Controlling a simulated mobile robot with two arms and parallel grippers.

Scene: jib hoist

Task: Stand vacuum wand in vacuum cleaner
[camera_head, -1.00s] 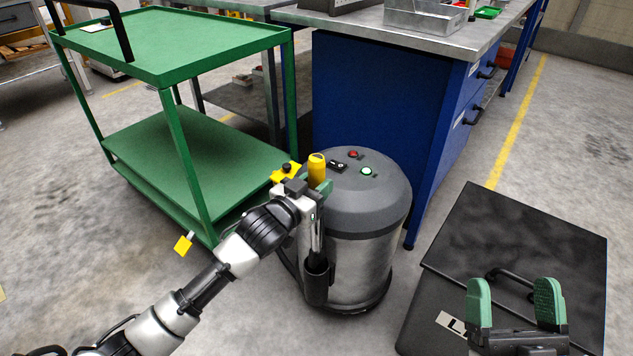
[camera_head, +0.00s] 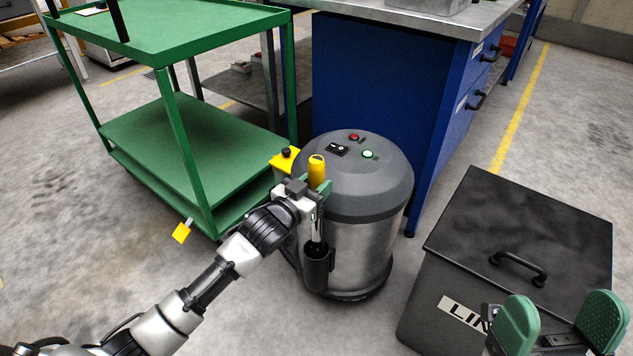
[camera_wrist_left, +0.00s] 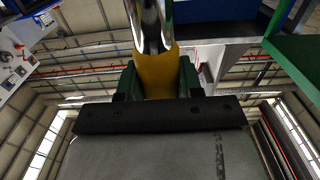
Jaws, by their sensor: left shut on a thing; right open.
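The vacuum cleaner (camera_head: 362,190) is a grey-topped steel drum on the floor in front of the blue bench. A black tube-like holder (camera_head: 317,272) is on its near left side. The vacuum wand (camera_head: 317,170) has a yellow grip and a chrome tube and stands about upright beside the drum. Its lower end meets the holder's mouth and seems to be inside; how deep is hidden. My left gripper (camera_head: 316,188) is shut on the yellow grip, also seen in the left wrist view (camera_wrist_left: 156,75). My right gripper (camera_head: 560,330) is open and empty near the dark bin.
A dark lidded bin (camera_head: 530,235) with a handle stands at the right. A green trolley (camera_head: 190,150) stands at the left, and the blue bench (camera_head: 380,95) is behind the cleaner. A yellow block (camera_head: 284,160) shows beside the drum. Floor is clear at front left.

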